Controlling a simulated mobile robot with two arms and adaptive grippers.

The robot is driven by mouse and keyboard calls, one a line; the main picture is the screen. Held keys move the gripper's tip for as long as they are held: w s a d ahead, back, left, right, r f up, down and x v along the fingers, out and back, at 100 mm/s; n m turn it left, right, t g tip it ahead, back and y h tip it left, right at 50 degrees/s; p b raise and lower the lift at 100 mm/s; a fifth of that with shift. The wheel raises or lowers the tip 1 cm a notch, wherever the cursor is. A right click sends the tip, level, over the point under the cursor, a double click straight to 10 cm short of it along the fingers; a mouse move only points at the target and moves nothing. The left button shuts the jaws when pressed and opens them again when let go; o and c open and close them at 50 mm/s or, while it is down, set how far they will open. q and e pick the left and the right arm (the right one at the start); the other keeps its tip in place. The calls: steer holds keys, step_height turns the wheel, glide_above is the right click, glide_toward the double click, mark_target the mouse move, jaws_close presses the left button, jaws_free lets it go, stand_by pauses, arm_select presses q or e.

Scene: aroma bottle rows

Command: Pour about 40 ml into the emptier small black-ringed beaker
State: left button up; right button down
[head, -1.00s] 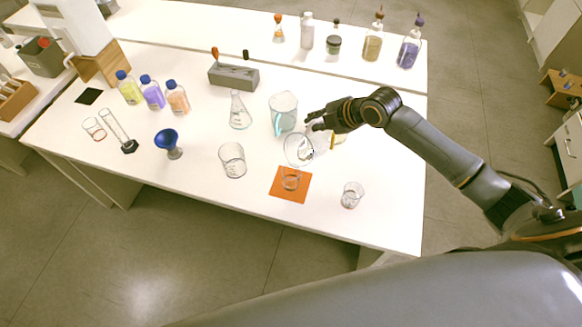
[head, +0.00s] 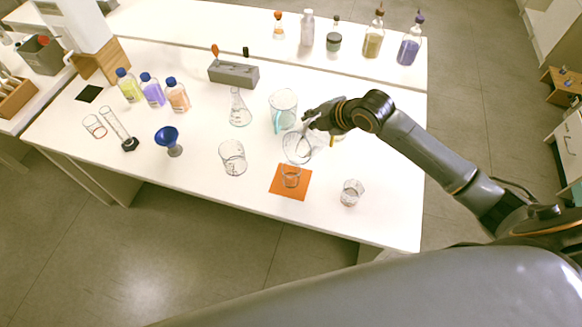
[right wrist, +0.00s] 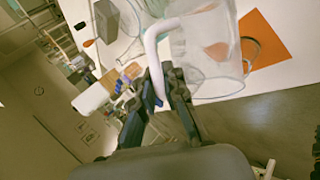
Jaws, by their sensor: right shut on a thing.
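My right gripper (head: 312,119) is shut on the pale handle of a clear glass jug (head: 298,148). In the right wrist view the gripper (right wrist: 160,88) is around the handle, and the jug (right wrist: 212,55) is tilted. The jug is above the table, just behind a small clear beaker (head: 290,176) on an orange mat (head: 279,187). A second small beaker (head: 351,193) stands to the right on the bare table. The ring colours and fill levels of both are too small to tell. No stream of liquid is visible. My left gripper is out of view.
A larger beaker (head: 233,158) stands left of the mat. A pitcher (head: 283,103) and a flask (head: 239,112) stand behind. A blue goblet-shaped vessel (head: 168,137) and several bottles are further left. The table (head: 390,215) is clear at the front right.

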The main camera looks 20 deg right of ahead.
steer(key=shift+s+a+r+h, duration=0.25)
steer(key=shift+a+h, duration=0.05)
steer(key=shift+a, duration=0.05)
stand_by(0.3)
steer(key=shift+s+a+r+n+t+h+p, duration=0.25)
steer(key=shift+a+r+n+t+h+p, duration=0.05)
steer(key=shift+a+n+p, duration=0.15)
steer(key=shift+w+d, duration=0.1)
steer(key=shift+d, duration=0.15)
steer(key=shift+w+d, duration=0.15)
steer(key=shift+d, duration=0.1)
stand_by(0.7)
steer(key=shift+s+a+r+n+t+h+p, duration=0.3)
steer(key=shift+a+h+p, duration=0.1)
steer(key=shift+a+p, duration=0.15)
stand_by(1.2)
steer(key=d+b, duration=0.1)
steer(key=w+d+f+m+y+b, duration=0.1)
steer(key=b, duration=0.1)
steer(key=shift+w+d+f+g, duration=0.2)
steer(key=shift+g, duration=0.2)
steer(key=shift+w+d+r+m+g+y+p, duration=0.2)
steer(key=shift+w+d+m+g+y+p, duration=0.15)
steer(key=shift+d+y+p, duration=0.4)
steer(key=shift+w+f, duration=0.2)
steer(key=shift+f, duration=0.2)
